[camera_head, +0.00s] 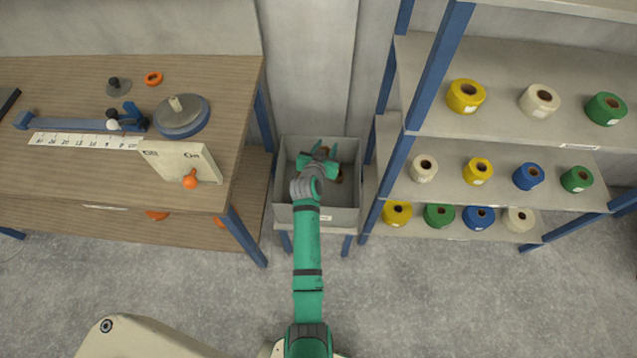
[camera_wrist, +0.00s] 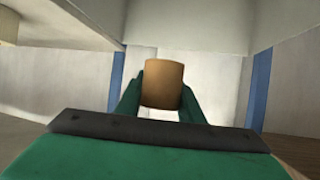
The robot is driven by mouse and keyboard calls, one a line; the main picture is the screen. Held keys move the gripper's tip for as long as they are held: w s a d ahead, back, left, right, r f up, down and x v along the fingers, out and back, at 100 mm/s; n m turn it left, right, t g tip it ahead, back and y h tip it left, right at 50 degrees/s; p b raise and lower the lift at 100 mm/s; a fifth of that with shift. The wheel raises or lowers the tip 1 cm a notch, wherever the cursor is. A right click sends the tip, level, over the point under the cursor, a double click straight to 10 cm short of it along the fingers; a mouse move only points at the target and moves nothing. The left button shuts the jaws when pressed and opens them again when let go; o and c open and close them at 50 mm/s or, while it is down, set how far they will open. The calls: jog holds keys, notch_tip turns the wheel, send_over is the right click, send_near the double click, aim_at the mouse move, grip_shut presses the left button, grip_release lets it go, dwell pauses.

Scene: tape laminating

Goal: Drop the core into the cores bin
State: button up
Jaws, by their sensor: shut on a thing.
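A brown cylindrical core (camera_wrist: 162,84) is held between the two green fingers of my gripper (camera_head: 319,155) in the wrist view. My gripper is shut on it. In the head view my gripper is over the grey cores bin (camera_head: 342,216), within its outline from above. A small brown patch shows beside the gripper at the bin's right side; I cannot tell whether it is the held core or something in the bin. My gripper and arm hide much of the bin's inside.
A wooden workbench (camera_head: 60,77) with a dispenser, ruler strip and control box (camera_head: 179,163) stands left of the bin. A shelf rack (camera_head: 427,115) with several yellow, white, blue and green tape rolls stands to the right. Blue posts flank the bin closely. The grey floor in front is open.

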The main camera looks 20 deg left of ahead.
jog(key=shift+f, duration=1.7)
jog(key=o, duration=1.1)
jog(key=shift+s, duration=0.1)
jog(key=v, duration=1)
jog(key=shift+s+r, duration=0.15)
jog(key=shift+s, duration=0.1)
jog(key=shift+d, duration=0.1)
